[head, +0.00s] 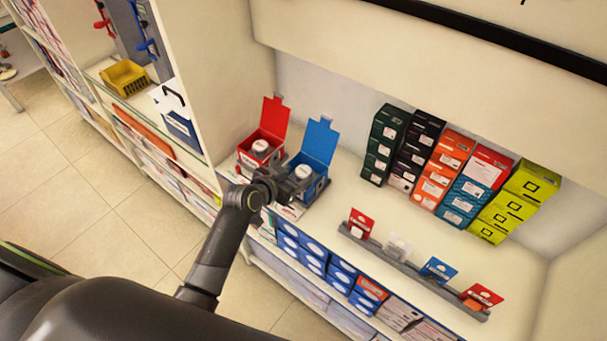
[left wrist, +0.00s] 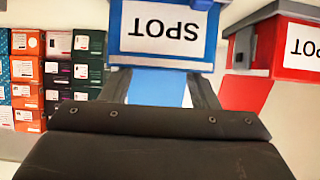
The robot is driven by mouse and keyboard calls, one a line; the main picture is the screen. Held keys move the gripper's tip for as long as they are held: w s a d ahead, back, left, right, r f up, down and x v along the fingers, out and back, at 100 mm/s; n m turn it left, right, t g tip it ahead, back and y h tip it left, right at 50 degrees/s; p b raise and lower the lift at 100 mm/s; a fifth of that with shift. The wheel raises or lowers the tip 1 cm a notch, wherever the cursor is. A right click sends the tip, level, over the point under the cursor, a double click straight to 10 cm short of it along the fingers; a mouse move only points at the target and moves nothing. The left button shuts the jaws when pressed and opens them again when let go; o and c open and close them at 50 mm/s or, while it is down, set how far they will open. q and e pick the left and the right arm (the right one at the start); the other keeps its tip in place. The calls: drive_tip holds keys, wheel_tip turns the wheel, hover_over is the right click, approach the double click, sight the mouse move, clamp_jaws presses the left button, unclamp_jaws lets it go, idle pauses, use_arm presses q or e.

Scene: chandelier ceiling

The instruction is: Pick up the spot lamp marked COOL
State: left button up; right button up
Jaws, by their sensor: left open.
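Two open boxes stand side by side on the white shelf, a red box (head: 259,149) and a blue box (head: 316,163). Each has its lid raised and a pale round lamp inside, the red box's lamp (head: 260,147) and the blue box's lamp (head: 303,172). My left gripper (head: 287,186) is at the front of the blue box, open. In the left wrist view the blue box (left wrist: 122,45) lies straight ahead of the open fingers, with an upside-down SPOT label; the red box (left wrist: 265,50) is at right. No COOL marking is legible. My right gripper is not in view.
Several stacks of coloured cartons (head: 437,165) stand at the back of the shelf. A grey rail (head: 400,265) with small cards runs along the front right. Blue and white boxes (head: 313,252) fill the shelves below. The shelf top between cartons and rail is clear.

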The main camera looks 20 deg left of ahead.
sight(302, 172)
use_arm(q)
drive_tip(key=shift+x, duration=2.5)
drive_tip(key=shift+c, duration=0.3)
drive_tip(key=c, duration=0.7)
drive_tip(key=shift+r, duration=0.1)
